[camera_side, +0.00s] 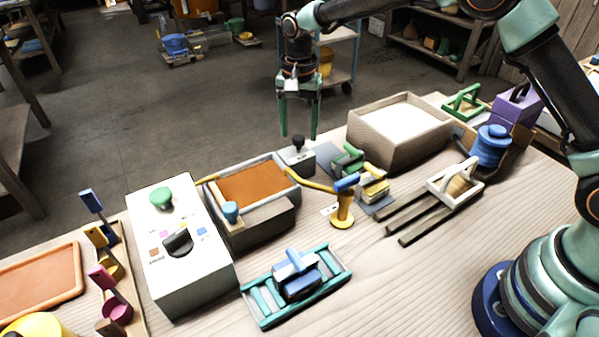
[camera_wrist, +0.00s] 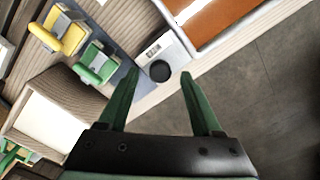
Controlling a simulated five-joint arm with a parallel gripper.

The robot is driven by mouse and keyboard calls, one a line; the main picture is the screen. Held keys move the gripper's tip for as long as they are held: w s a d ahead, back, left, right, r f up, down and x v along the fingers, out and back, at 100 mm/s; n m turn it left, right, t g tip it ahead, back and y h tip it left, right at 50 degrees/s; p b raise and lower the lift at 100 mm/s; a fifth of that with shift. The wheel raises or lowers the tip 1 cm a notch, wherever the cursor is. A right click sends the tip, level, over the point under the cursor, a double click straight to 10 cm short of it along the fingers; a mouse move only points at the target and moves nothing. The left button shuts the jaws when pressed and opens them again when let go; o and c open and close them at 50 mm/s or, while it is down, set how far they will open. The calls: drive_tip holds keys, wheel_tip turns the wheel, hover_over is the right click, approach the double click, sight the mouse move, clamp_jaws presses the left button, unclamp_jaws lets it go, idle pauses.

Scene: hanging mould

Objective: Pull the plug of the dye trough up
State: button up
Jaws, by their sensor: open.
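The dye trough (camera_side: 258,187) is a grey-walled box filled with orange, in the middle of the bench in the side view. Its orange inside also shows at the top of the wrist view (camera_wrist: 215,22). A blue-topped peg (camera_side: 231,210) stands at its near left end; I cannot tell for sure that it is the plug. My gripper (camera_side: 299,137) is open and empty, pointing down beyond the trough's far right corner. A black knob (camera_side: 298,141) on a small grey box lies just under or behind the fingertips. In the wrist view the knob (camera_wrist: 160,71) appears between the fingertips (camera_wrist: 160,76).
A white control box (camera_side: 180,245) stands left, a pale bin (camera_side: 400,128) right. Green and yellow handled blocks (camera_side: 350,160) sit near the grey box. A teal rack (camera_side: 296,285) lies in front.

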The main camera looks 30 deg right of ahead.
drive_tip(key=shift+f, duration=0.7)
clamp_jaws()
idle(1.0)
